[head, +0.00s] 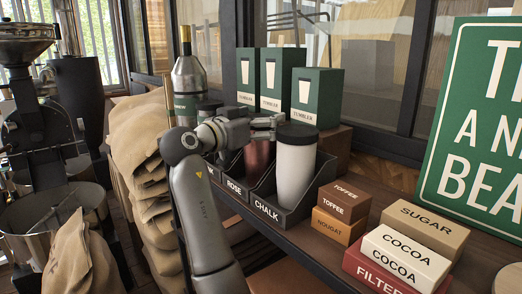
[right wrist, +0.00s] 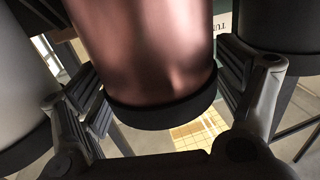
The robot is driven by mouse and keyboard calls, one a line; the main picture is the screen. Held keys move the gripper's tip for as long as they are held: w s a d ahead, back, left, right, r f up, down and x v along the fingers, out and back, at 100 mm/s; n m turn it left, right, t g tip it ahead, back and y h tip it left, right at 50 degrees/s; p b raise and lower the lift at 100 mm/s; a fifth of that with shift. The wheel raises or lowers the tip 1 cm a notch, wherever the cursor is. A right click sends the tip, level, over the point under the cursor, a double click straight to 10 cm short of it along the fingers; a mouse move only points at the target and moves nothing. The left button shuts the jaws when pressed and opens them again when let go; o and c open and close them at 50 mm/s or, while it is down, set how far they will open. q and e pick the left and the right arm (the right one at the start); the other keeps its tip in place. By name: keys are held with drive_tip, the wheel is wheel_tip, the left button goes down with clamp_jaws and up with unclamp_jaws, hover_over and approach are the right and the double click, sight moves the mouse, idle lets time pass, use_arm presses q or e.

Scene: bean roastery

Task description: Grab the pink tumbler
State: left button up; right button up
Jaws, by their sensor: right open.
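The pink tumbler (head: 258,158), metallic rose with a dark lid, stands in the slot marked ROSE of the dark rack (head: 284,215). In the right wrist view the pink tumbler (right wrist: 145,50) fills the middle, its dark lid toward the bottom of the picture. My right gripper (head: 264,127) is open at the tumbler's upper part. In the right wrist view its fingers (right wrist: 168,98) lie one on each side of the tumbler. I cannot tell whether they touch it. In the head view the gripper hides the tumbler's top. My left gripper is not in view.
A white tumbler (head: 295,172) stands close by in the CHALK slot. A dark tumbler (head: 209,112) is on the other side. Green tumbler boxes (head: 316,97) stand behind. Small labelled boxes (head: 345,201) sit right of the rack. Paper sacks (head: 138,150) are at left.

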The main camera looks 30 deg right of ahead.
drive_tip(key=shift+a, duration=0.25)
drive_tip(key=c, duration=0.6)
drive_tip(key=shift+d, duration=0.1)
drive_tip(key=c, duration=0.7)
drive_tip(key=shift+r, duration=0.15)
drive_tip(key=shift+c, duration=0.2)
